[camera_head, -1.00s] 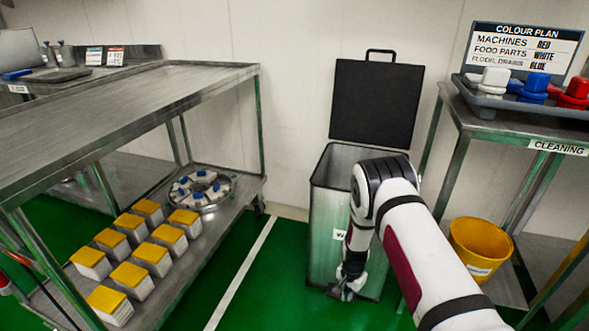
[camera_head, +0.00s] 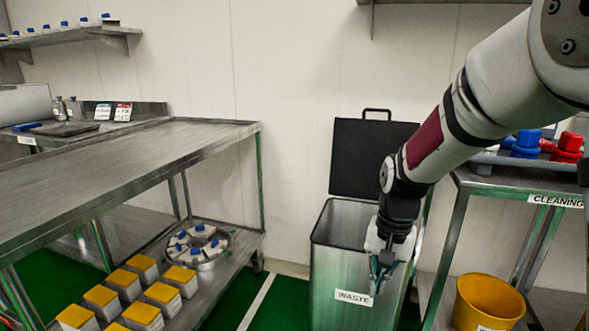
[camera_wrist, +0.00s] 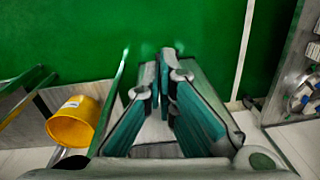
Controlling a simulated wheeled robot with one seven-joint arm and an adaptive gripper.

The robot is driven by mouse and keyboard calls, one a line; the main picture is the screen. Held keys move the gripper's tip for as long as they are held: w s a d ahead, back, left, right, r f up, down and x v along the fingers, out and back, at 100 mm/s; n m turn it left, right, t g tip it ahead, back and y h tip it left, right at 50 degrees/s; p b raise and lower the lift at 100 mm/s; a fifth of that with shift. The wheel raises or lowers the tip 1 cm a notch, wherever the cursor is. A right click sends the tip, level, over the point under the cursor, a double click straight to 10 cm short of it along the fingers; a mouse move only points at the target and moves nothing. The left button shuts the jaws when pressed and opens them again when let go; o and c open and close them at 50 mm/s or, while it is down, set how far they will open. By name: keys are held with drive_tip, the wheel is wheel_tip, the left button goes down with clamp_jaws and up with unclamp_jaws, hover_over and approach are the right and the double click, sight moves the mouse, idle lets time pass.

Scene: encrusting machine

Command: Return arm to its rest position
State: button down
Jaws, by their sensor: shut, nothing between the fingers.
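My gripper (camera_head: 381,283) hangs pointing down in front of the right side of the waste bin (camera_head: 335,255) in the head view. The arm reaches in from the upper right. In the wrist view my gripper (camera_wrist: 165,55) has its teal fingers closed together at the tips, with nothing between them. Green floor shows beyond the fingertips. The bin is grey metal, with its black lid (camera_head: 368,160) standing open against the wall. The arm hides part of the bin and of the cleaning shelf.
A steel table (camera_head: 120,165) stands at left, with several yellow-topped tubs (camera_head: 101,296) and a round tray (camera_head: 172,256) on its lower shelf. At right are the cleaning stand (camera_head: 520,180) and a yellow bucket (camera_head: 485,305). A wall shelf (camera_head: 70,38) is at upper left.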

drive_tip(key=s+r+n, duration=0.2)
drive_tip(key=s+r, duration=0.8)
drive_tip(key=s, duration=0.5)
drive_tip(key=s+d+r+n, duration=0.1)
drive_tip(key=s+d+n, duration=0.1)
drive_tip(key=s, duration=1.6)
wheel_tip(320, 180, up, 35)
drive_tip(key=n+t+p, duration=0.1)
drive_tip(key=t+p, duration=0.2)
drive_tip(key=p, duration=3)
drive_tip(key=shift+s+d+t+h, duration=0.2)
drive_tip(key=shift+s+t+h, duration=0.05)
drive_tip(key=shift+t+h, duration=0.15)
